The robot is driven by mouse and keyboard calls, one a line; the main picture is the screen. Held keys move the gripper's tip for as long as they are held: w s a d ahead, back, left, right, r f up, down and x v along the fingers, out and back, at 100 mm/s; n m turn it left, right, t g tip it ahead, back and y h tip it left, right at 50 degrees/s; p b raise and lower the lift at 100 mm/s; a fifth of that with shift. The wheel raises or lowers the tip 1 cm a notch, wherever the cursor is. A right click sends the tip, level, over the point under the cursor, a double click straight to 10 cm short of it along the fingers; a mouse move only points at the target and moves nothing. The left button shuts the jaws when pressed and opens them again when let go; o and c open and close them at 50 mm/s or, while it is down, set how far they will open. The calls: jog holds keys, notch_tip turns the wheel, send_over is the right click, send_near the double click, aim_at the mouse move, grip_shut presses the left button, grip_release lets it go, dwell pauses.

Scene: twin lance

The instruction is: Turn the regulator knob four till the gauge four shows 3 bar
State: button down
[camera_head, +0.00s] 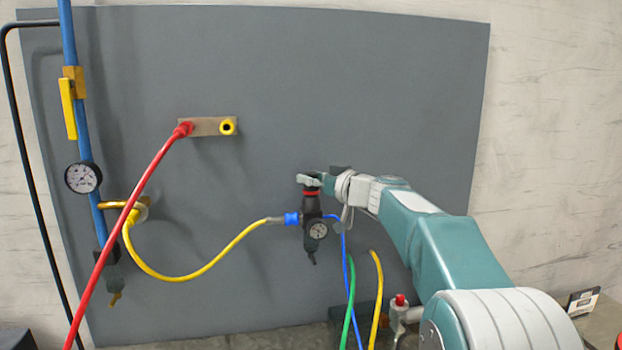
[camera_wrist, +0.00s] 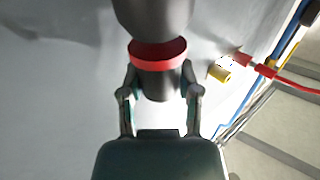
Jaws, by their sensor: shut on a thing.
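The regulator (camera_head: 311,209) is a dark upright body with a red ring, mounted in front of the grey panel. Its small round gauge (camera_head: 318,230) has a white face; the needle is too small to read. No number marking shows. My gripper (camera_head: 310,180) is at the top of the regulator and hides most of the knob in the head view. In the wrist view, the dark round knob (camera_wrist: 158,87) sits between the two fingers of my gripper (camera_wrist: 159,75), beside the red ring. The fingers are closed on its sides.
A blue fitting (camera_head: 291,219) with a yellow hose (camera_head: 200,276) joins the regulator's left side. A thin blue hose (camera_head: 351,290) hangs at its right. A blue pipe with a larger gauge (camera_head: 83,177) and a red hose (camera_head: 130,222) stand at left. The upper panel (camera_head: 350,80) is clear.

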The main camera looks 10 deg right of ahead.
jog(key=shift+h, duration=0.3)
jog(key=shift+c, duration=1.4)
grip_release()
jog(key=shift+w, duration=0.1)
jog(key=v, duration=1.2)
jog(key=shift+f, duration=0.25)
jog(key=shift+a, duration=0.1)
